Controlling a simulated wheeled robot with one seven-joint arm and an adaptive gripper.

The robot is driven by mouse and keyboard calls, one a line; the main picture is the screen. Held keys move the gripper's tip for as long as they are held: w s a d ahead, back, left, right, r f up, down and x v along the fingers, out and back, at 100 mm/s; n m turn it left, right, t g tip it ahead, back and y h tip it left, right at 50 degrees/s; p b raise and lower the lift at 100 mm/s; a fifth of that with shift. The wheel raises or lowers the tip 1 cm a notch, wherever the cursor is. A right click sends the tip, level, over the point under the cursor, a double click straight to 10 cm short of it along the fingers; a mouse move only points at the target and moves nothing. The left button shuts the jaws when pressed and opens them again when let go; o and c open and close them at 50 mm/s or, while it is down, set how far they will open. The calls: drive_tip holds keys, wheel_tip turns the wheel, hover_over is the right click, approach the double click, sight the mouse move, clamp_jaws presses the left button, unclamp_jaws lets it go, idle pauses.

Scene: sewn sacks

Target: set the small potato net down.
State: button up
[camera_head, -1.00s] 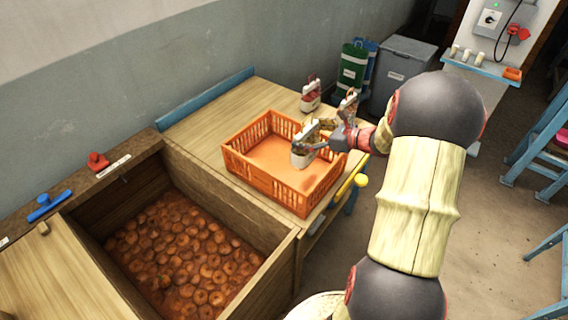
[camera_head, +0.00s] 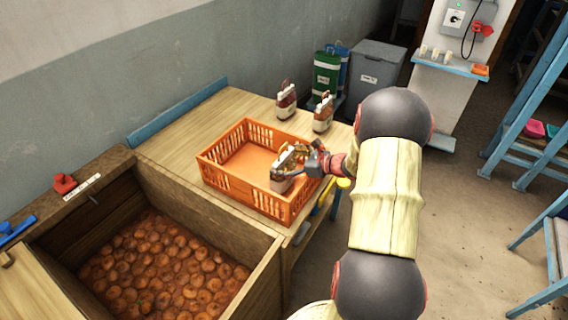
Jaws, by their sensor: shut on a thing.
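The small potato net (camera_head: 281,180), a pale pouch with brown contents showing, is in my gripper (camera_head: 296,163). My gripper is shut on it at the right part of the orange crate (camera_head: 212,176). The net hangs roughly upright within the crate's outline, near the front right wall. Whether its bottom touches the crate floor cannot be told. The fingers and the net's upper part overlap, so the grip is partly hidden.
Two similar filled nets (camera_head: 286,101) (camera_head: 323,113) stand on the wooden table (camera_head: 190,122) behind the crate. A deep wooden bin (camera_head: 205,207) of potatoes is at the left. The crate's left part is bare.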

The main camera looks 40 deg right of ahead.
drive_tip(key=shift+r, duration=0.1)
drive_tip(key=o, duration=1.8)
drive_tip(key=shift+o, duration=0.2)
